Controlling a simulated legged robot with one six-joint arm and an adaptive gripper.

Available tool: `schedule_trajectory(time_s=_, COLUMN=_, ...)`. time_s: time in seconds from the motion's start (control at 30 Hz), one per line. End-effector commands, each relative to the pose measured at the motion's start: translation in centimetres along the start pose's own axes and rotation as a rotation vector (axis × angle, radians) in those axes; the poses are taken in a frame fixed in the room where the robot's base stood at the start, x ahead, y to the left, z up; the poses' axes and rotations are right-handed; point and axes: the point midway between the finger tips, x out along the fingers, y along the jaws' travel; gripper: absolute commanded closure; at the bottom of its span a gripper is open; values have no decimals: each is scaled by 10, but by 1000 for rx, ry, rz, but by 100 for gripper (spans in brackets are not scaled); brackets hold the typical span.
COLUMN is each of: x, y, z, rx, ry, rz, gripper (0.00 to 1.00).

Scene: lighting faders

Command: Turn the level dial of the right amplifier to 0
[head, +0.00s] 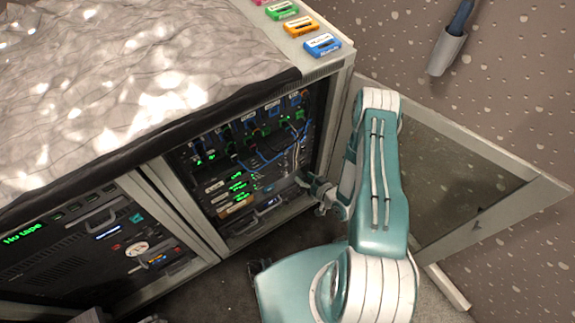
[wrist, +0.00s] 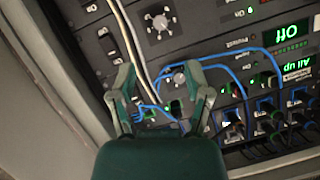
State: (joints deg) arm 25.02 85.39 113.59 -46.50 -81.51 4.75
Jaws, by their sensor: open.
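My gripper (wrist: 160,72) is open in front of the rack panel, with one finger on each side of a small grey dial (wrist: 180,77). The dial is closer to the right finger in the wrist view; I cannot tell whether they touch. A second dial (wrist: 160,22), with white marks around it, sits farther up that view, beyond the fingertips. I cannot tell which amplifier each dial belongs to, nor read their settings. In the head view my gripper (head: 322,190) is at the right edge of the open rack bay (head: 225,190).
Blue and white cables (wrist: 235,68) run across the panel close to the fingers. Displays reading "Off" (wrist: 291,29) and "All up" (wrist: 298,69) appear upside down. An open door (head: 470,185) stands right of the rack, behind my arm. Coloured cassettes (head: 300,27) lie on top.

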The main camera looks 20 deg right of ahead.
Motion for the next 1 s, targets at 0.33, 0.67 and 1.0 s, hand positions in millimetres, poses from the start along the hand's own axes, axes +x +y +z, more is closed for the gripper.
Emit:
schedule_trajectory(time_s=0.33, x=59, y=-1, z=0, rx=-5, ry=-2, rz=-3, gripper=37)
schedule_trajectory(time_s=0.67, x=101, y=0, z=0, rx=-1, ry=-3, rz=0, gripper=37)
schedule_trajectory(time_s=1.0, x=104, y=0, z=0, rx=0, ry=-3, rz=1, gripper=50)
